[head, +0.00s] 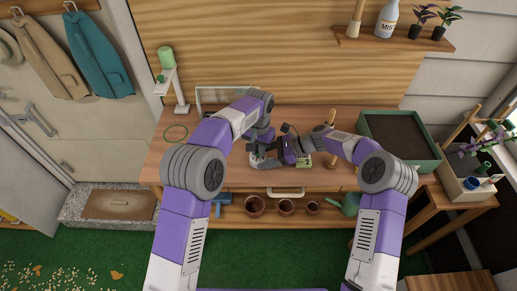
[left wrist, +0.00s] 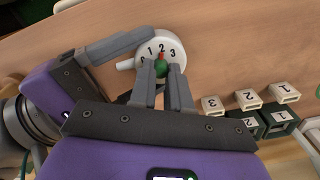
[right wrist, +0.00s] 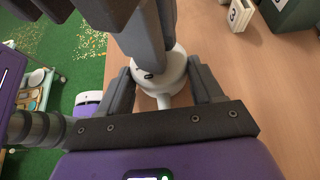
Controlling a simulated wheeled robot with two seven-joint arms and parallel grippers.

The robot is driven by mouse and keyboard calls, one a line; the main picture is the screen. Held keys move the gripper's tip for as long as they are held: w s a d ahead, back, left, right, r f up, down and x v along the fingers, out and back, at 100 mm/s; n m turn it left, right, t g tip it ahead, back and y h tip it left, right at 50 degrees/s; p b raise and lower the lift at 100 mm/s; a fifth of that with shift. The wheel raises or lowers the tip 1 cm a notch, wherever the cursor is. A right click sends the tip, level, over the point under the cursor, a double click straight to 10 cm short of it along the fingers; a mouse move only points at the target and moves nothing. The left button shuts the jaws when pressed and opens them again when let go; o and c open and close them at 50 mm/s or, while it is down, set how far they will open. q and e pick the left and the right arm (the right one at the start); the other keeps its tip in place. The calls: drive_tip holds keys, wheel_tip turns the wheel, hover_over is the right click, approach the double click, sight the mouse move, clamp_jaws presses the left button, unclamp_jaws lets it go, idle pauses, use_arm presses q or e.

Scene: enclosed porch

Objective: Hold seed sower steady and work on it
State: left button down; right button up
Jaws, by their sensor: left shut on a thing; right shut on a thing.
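The seed sower (left wrist: 176,41) is a white round body with a dial numbered 1, 2 and 3 and a short spout at its left. A green knob (left wrist: 160,69) with a red pointer sits on the dial; the pointer is near the 2. My left gripper (left wrist: 163,82) is shut on the green knob from above. My right gripper (right wrist: 162,82) is shut on the sower's white body from the side; its fingers stand on both sides of it. In the head view the sower (head: 257,161) is small and partly hidden by both grippers at the workbench's front.
On the workbench (head: 220,178), small white number blocks (left wrist: 249,99) and dark green boxes (left wrist: 277,122) stand beside the sower. A green soil tray (head: 432,165) is at the right. A green ring (head: 176,132) lies at the left. Pots (head: 254,206) stand on the lower shelf.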

idle(0.4)
use_arm(q)
drive_tip(key=c, duration=1.3)
unclamp_jaws()
drive_tip(key=shift+c, duration=0.2)
drive_tip(key=shift+r, duration=0.1)
wheel_tip(320, 180, up, 12)
use_arm(e)
drive_tip(key=o, duration=1)
drive_tip(key=shift+c, duration=0.2)
